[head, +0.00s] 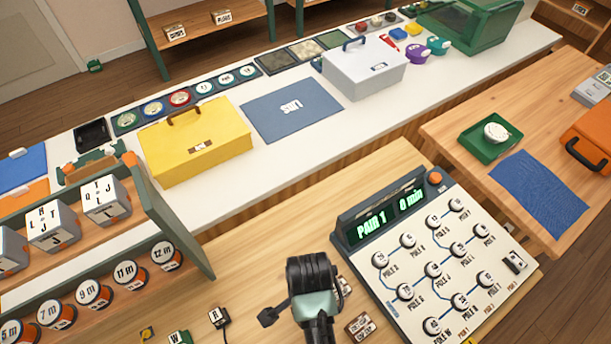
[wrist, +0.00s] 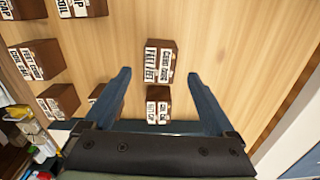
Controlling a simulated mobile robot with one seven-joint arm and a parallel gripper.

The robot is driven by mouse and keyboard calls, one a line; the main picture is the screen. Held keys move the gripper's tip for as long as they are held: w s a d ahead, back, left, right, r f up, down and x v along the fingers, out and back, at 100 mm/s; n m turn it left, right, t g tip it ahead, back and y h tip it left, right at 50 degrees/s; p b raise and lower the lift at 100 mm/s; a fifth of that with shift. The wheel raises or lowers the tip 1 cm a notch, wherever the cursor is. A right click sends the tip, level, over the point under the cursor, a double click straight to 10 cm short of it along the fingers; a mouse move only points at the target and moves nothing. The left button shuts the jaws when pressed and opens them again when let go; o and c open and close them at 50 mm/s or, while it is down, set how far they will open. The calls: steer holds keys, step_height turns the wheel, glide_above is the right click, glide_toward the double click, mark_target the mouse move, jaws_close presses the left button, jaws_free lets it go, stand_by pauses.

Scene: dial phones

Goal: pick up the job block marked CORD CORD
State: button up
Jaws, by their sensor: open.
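A brown block (wrist: 161,62) stands on a wooden surface in the middle of the wrist view. It bears two white labels; the right one seems to read CORD CORD, the left one is hard to read. My gripper (wrist: 157,76) is open, its two blue fingers spread to the left and right of this block in the picture, with nothing held. A second labelled block (wrist: 158,104) sits nearer the palm, between the fingers in the picture; its words are unclear. In the head view my arm hides part of the small brown blocks (head: 360,325).
More labelled brown blocks stand left in the wrist view, including one (wrist: 40,60) and another (wrist: 58,100); one is partly behind the left finger. In the head view a phone panel (head: 435,265) stands right of my arm, and a rack (head: 160,215) stands left.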

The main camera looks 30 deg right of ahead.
steer(key=shift+s+a+f, duration=0.1)
steer(key=shift+a+f, duration=0.05)
steer(key=shift+f, duration=1.2)
steer(key=shift+a+f, duration=0.1)
steer(key=shift+f, duration=1.25)
jaws_close()
